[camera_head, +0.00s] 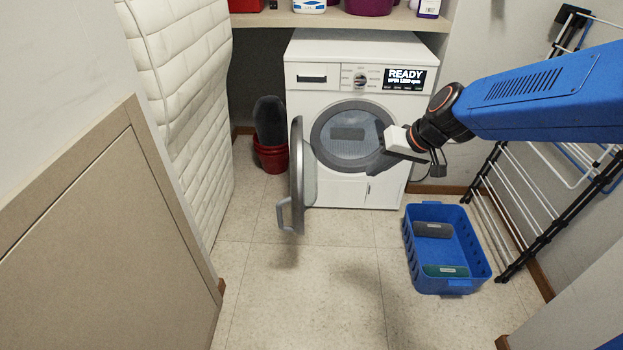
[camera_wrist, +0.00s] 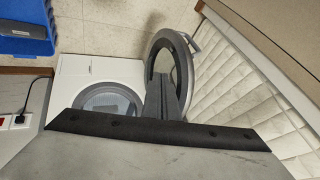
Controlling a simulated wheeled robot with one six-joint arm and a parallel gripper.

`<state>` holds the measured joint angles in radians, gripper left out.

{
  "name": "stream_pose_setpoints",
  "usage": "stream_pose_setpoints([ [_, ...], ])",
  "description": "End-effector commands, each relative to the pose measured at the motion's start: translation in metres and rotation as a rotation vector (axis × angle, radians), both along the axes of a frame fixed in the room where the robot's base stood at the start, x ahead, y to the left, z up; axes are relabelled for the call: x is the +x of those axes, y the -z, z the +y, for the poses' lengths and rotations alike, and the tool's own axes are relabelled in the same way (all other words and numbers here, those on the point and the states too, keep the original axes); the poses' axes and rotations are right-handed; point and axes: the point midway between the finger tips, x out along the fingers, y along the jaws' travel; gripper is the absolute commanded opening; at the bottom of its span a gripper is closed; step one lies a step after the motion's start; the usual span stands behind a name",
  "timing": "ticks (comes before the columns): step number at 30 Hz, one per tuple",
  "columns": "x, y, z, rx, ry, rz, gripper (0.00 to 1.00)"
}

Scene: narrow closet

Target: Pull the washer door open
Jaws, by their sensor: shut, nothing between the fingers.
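The white washer (camera_head: 340,192) stands against the back wall with its display reading READY. Its round door (camera_head: 297,175) is swung wide open to the left, seen nearly edge-on, with a grey handle (camera_head: 284,215) on its outer side. The drum opening (camera_head: 345,150) is uncovered. My gripper (camera_head: 382,133) is in front of the right side of the opening, apart from the door handle. In the wrist view, the dark fingers (camera_wrist: 163,98) are together with nothing between them. The open door (camera_wrist: 186,62) shows behind and beside them, with the washer (camera_wrist: 98,70) to the left.
A blue basket (camera_head: 448,286) with a grey and a green item stands on the floor at right. A drying rack (camera_head: 520,210) leans at the right wall. A quilted white mattress (camera_head: 190,110) is at left. A red bucket (camera_head: 271,157) stands left of the washer. The middle floor is clear.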

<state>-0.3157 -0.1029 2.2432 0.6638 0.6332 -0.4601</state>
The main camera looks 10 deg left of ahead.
Motion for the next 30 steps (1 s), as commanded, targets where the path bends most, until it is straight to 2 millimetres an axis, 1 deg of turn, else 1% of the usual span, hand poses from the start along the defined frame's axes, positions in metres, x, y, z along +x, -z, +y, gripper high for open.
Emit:
stream_pose_setpoints([
  [1,0.011,0.009,0.016,0.01,-0.009,0.006,0.0],
  [3,0.024,0.019,0.034,0.025,-0.017,0.009,0.0],
  [6,0.04,0.032,0.057,0.041,-0.027,0.01,0.0],
  [9,0.052,0.042,0.075,0.052,-0.032,0.012,0.0],
  [13,0.06,0.051,0.087,0.06,-0.033,0.012,0.0],
  [17,0.063,0.055,0.092,0.062,-0.035,0.011,0.0],
  [20,0.065,0.062,0.097,0.062,-0.035,0.013,0.0],
  [30,0.079,0.105,0.126,0.062,-0.035,0.014,0.0],
])
